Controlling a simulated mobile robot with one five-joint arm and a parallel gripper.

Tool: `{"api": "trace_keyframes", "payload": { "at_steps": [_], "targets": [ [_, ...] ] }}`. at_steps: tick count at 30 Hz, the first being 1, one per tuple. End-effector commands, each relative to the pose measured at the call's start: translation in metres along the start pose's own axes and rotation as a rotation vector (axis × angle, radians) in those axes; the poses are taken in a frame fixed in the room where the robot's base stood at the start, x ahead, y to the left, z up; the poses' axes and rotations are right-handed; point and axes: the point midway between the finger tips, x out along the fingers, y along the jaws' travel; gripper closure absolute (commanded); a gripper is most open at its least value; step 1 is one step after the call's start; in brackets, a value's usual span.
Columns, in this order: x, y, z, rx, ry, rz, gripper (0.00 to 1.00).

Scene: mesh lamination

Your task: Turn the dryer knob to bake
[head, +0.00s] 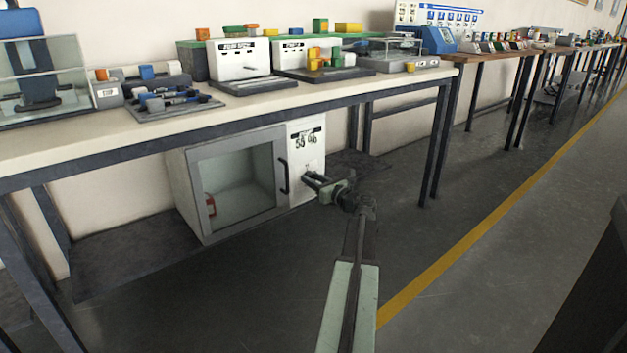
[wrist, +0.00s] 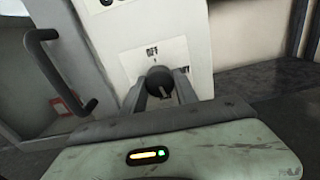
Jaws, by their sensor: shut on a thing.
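The dryer (head: 240,180) is a white box with a glass door, under the long workbench in the head view. Its white control panel (head: 307,140) is on the right side of the door. In the wrist view the dark round knob (wrist: 160,80) sits on the panel (wrist: 190,22), below a label reading "OFF"; other lettering beside the knob is partly hidden. My gripper (wrist: 160,88) has one finger on each side of the knob and is shut on it. In the head view my gripper (head: 318,180) reaches the lower panel, and the knob is hidden there.
The dryer's dark door handle (wrist: 65,75) stands out left of my gripper. The workbench top (head: 270,97) and its legs are above and around the dryer. A red item (head: 211,205) shows at the door's lower left. Open floor lies to the right.

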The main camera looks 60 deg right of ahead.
Motion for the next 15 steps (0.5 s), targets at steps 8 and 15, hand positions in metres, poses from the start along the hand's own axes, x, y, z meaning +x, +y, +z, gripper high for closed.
{"api": "trace_keyframes", "payload": {
  "at_steps": [8, 15],
  "targets": [
    [-0.0016, -0.0007, -0.0009, 0.094, 0.002, -0.002, 1.00],
    [-0.0016, -0.0007, -0.0009, 0.117, 0.002, -0.002, 1.00]
  ]
}}
